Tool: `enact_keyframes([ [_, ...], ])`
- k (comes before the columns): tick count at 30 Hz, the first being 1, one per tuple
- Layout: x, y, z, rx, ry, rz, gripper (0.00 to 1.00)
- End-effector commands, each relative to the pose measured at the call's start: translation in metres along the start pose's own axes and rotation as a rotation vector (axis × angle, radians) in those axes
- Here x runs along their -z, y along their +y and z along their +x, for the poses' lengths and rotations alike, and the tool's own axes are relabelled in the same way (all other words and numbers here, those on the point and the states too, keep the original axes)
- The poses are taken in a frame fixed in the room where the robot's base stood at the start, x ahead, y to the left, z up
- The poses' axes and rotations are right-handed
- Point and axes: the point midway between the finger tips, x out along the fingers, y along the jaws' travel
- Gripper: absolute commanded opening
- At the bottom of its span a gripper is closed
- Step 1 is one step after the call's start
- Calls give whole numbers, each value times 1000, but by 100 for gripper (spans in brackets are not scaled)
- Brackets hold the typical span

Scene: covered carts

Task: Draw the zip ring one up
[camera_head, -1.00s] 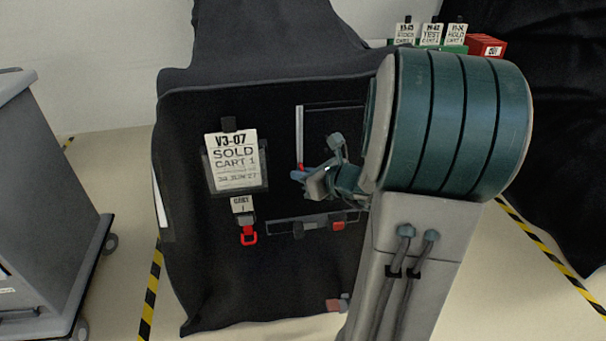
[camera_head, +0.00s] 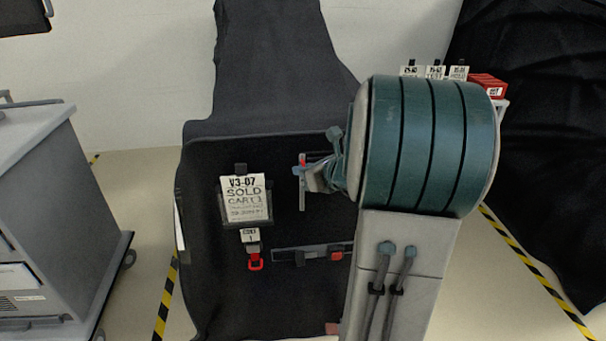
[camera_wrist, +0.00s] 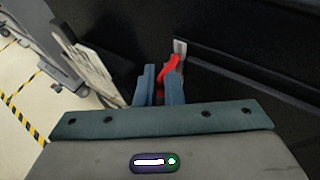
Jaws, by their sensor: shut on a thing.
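A black fabric cover (camera_head: 225,300) hangs over the cart, with a short pale vertical zip strip (camera_head: 302,197) on its front. My gripper (camera_head: 303,169) is at the upper end of this strip. In the wrist view my gripper (camera_wrist: 158,86) is shut on the red zip ring (camera_wrist: 172,68), which sticks out past the fingertips. A bit of red of the ring also shows in the head view (camera_head: 303,161). A pale end piece (camera_wrist: 180,46) lies just beyond the ring. My arm hides the cover's right part.
A "V3-07 SOLD CART 1" card (camera_head: 245,199) hangs left of the zip, with a small tag (camera_head: 250,236) and another red ring (camera_head: 255,262) below. A strap with a red buckle (camera_head: 336,256) crosses lower down. A grey cart (camera_head: 50,200) stands left.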

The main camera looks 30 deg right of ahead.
Motion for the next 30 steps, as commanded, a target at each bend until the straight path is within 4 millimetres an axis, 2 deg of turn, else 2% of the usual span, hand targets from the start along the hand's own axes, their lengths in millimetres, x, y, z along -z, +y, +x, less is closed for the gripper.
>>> enact_keyframes([
  [2, -6, 0, -3, 1, 0, 1, 0],
  [12, -6, 1, -2, 0, 0, 0, 0],
  [13, -6, 1, -2, 0, 0, 0, 10],
  [14, -6, 1, -2, 0, 0, 0, 16],
  [23, -6, 1, -3, 0, 0, 0, 16],
  [26, -8, 0, -10, 1, -1, -1, 16],
  [30, -8, 0, -34, 3, -2, -1, 16],
])
